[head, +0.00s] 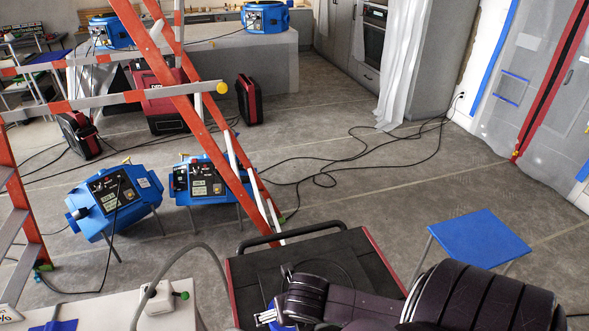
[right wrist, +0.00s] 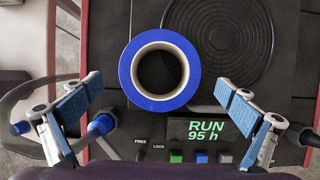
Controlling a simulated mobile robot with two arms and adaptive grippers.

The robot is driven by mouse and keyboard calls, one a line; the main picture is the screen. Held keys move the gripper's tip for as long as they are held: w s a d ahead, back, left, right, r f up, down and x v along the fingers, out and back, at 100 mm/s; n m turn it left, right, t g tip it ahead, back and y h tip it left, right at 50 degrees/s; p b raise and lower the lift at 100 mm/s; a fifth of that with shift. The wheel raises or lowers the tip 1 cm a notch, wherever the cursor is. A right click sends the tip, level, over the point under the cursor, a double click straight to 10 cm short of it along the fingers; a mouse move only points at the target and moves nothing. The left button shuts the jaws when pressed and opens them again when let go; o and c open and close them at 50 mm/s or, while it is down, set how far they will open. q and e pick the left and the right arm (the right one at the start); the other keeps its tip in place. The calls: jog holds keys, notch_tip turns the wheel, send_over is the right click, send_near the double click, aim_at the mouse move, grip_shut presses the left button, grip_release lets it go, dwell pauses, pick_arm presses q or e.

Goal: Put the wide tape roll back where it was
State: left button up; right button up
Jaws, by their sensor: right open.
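The wide tape roll (right wrist: 127,72) is a blue ring with a pale core. It lies flat on the dark top of a machine (right wrist: 285,70), beside a round ribbed grille (right wrist: 240,40), partly overlapping its left edge. My right gripper (right wrist: 158,88) is open and empty, with one finger to each side of the roll and neither touching it. In the head view my right gripper (head: 272,315) is low over the same black and red machine (head: 300,262); my arm hides much of it, and I cannot pick out the roll there. My left gripper is not in view.
A green display (right wrist: 205,130) reads RUN 95 h, above several buttons. A grey hose (head: 205,248) curves beside the machine. A blue-topped stool (head: 480,243) stands at right. An orange ladder (head: 190,95), blue air movers (head: 110,200) and loose cables (head: 335,165) occupy the floor beyond.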

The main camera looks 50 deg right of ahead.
jog(key=v, duration=0.8)
jog(key=shift+s+r, duration=0.1)
jog(key=shift+r, duration=0.05)
